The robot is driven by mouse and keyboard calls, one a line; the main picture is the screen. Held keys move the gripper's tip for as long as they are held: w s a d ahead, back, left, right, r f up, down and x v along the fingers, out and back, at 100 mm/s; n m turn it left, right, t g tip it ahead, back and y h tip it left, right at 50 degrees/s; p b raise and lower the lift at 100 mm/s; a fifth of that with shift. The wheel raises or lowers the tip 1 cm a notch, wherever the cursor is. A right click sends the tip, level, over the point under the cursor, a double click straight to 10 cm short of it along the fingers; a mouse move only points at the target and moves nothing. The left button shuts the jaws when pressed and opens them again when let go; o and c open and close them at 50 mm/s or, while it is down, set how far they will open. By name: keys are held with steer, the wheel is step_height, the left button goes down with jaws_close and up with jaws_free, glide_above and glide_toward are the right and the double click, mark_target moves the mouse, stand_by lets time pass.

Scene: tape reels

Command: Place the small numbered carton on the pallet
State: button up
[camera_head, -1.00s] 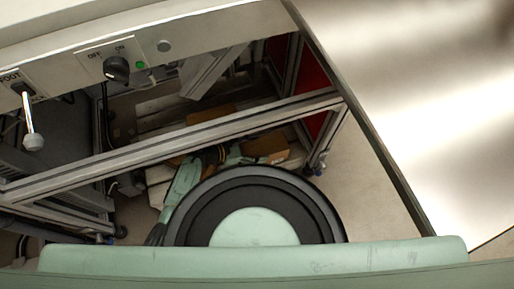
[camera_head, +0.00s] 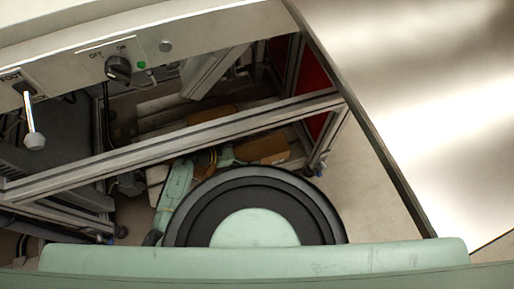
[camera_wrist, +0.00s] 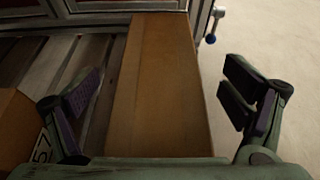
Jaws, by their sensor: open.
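A plain brown carton (camera_wrist: 160,75) lies lengthwise between the fingers of my open gripper (camera_wrist: 165,95) in the wrist view. Both fingers stand apart from its sides. No number shows on its visible face. A second brown carton (camera_wrist: 15,122) is at the left edge, partly cut off, with a white label (camera_wrist: 42,148) reading "57". The slatted pallet (camera_wrist: 92,48) shows at left, beneath or beside the cartons. In the head view, one carton (camera_head: 263,150) sits below the frame bar and another (camera_head: 222,113) is farther back. My gripper is mostly hidden there.
A metal frame bar (camera_head: 190,132) crosses above the cartons in the head view. A control panel (camera_head: 120,62) with a knob is at upper left. A red panel (camera_head: 312,75) stands at right. Bare floor (camera_wrist: 265,45) lies right of the carton in the wrist view.

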steer(key=v, duration=0.8)
steer(key=shift+a+r, duration=0.15)
steer(key=shift+a, duration=0.2)
steer(key=shift+s, duration=0.1)
